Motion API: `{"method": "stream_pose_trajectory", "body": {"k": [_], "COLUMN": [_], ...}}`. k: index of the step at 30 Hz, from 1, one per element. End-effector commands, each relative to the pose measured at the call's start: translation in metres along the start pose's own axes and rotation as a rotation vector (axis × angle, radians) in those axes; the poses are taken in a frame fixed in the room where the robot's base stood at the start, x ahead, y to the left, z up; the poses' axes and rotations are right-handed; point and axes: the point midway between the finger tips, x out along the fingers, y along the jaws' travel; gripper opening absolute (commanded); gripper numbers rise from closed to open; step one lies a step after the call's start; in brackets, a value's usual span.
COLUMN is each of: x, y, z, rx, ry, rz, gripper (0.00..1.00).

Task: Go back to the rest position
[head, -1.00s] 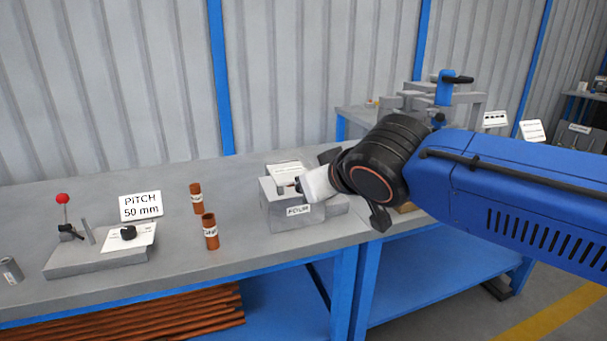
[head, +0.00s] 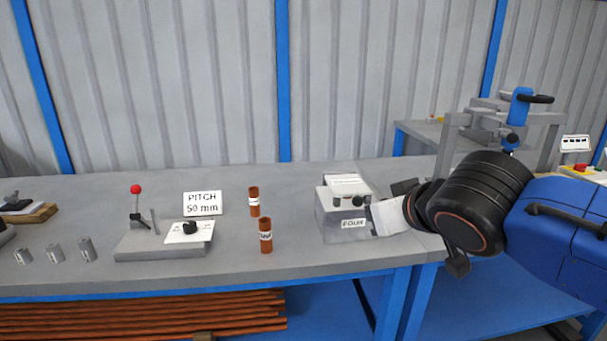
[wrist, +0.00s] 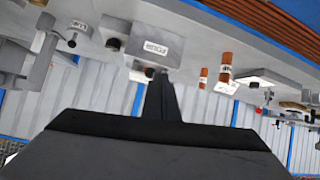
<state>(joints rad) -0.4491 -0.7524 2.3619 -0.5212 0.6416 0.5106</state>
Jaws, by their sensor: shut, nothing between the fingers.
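My gripper (head: 369,207) is at the right in the head view, on the end of my blue and black arm. It is empty. In the wrist view its dark fingers (wrist: 160,90) are together, with nothing between them. In the head view it overlaps the right side of a grey box labelled FOUR (head: 332,226); I cannot tell whether there is a gap. The wrist view, which is upside down, shows this box (wrist: 130,42) beyond the fingertips.
Left of the box stand two copper-coloured tubes (head: 266,241) and a grey fixture with a red-knobbed lever (head: 150,250) and a PITCH 50 mm sign (head: 202,203). Small grey cylinders (head: 54,252) stand further left. A grey frame (head: 552,130) is behind my arm. The bench front is clear.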

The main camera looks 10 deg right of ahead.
Motion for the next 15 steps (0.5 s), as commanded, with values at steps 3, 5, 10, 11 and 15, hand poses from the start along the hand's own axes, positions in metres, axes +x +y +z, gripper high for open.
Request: {"method": "stream_pose_trajectory", "body": {"k": [3,5,10,11,15], "x": [0.005,0.008,0.013,0.013,0.010], "y": [0.012,0.020,0.039,0.041,0.045], "z": [0.022,0.039,0.101,0.112,0.158], "rx": [0.014,0.024,0.067,0.076,0.120], "ry": [-0.059,-0.107,-0.274,-0.303,-0.428], "rz": [0.027,0.044,0.077,0.079,0.071], "gripper": [0.00,0.00,0.00,0.00,0.00]}}
